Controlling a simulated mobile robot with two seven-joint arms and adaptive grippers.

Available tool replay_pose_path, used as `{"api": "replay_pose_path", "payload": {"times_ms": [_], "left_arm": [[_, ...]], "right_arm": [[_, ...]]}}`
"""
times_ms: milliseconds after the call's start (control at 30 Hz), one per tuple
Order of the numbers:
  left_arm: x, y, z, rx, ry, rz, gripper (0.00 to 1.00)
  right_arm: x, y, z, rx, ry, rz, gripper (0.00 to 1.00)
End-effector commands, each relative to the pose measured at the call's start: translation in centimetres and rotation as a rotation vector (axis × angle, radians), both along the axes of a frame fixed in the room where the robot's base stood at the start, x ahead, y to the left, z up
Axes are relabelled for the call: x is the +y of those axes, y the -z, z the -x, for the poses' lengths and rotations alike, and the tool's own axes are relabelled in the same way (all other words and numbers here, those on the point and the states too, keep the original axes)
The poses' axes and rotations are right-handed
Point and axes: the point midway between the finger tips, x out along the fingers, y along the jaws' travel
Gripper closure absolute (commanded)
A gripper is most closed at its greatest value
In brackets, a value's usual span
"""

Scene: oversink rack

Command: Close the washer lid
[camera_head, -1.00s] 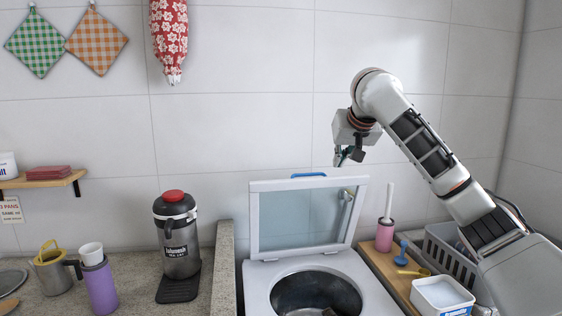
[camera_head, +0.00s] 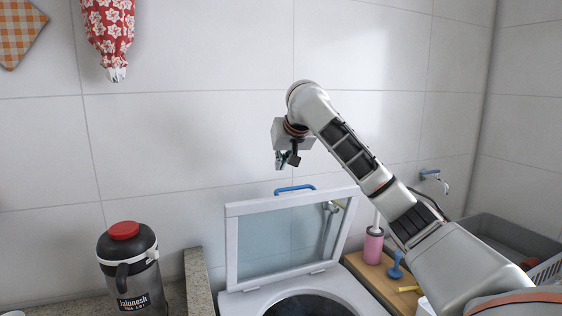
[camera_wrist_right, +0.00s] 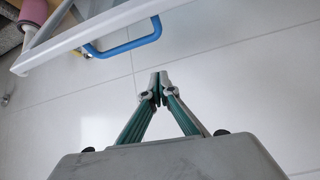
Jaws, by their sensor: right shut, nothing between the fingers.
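The washer lid (camera_head: 285,238) stands open and upright, leaning back near the tiled wall, with a pale frame and a see-through pane. A blue handle (camera_head: 295,188) sits on its top edge, and it also shows in the right wrist view (camera_wrist_right: 126,48). The washer's round opening (camera_head: 308,303) shows below, cut off by the bottom edge. My right gripper (camera_head: 287,163) is above the lid's top edge, close to the blue handle but apart from it. In the wrist view my right gripper (camera_wrist_right: 158,82) has its fingertips together and empty. My left gripper is not in view.
A black and grey jug with a red top (camera_head: 128,262) stands left of the washer. A pink holder (camera_head: 373,246) and a blue item (camera_head: 396,264) stand on a wooden board at right. A wall tap (camera_head: 431,174) is above a grey basket (camera_head: 505,236).

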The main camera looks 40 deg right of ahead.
Motion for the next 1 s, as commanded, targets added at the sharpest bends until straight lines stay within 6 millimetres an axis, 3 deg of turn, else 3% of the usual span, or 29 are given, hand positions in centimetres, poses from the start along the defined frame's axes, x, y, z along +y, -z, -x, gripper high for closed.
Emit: {"api": "replay_pose_path", "payload": {"times_ms": [367,700,1000], "left_arm": [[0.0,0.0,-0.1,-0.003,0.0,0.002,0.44],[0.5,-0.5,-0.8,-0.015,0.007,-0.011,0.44],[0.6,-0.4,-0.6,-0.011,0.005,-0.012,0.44]], "right_arm": [[-1.5,4.5,-4.0,0.002,0.0,-0.001,1.0],[-0.2,5.7,-1.1,0.0,-0.001,0.002,1.0],[0.1,5.9,-0.6,0.0,0.0,0.0,1.0]]}}
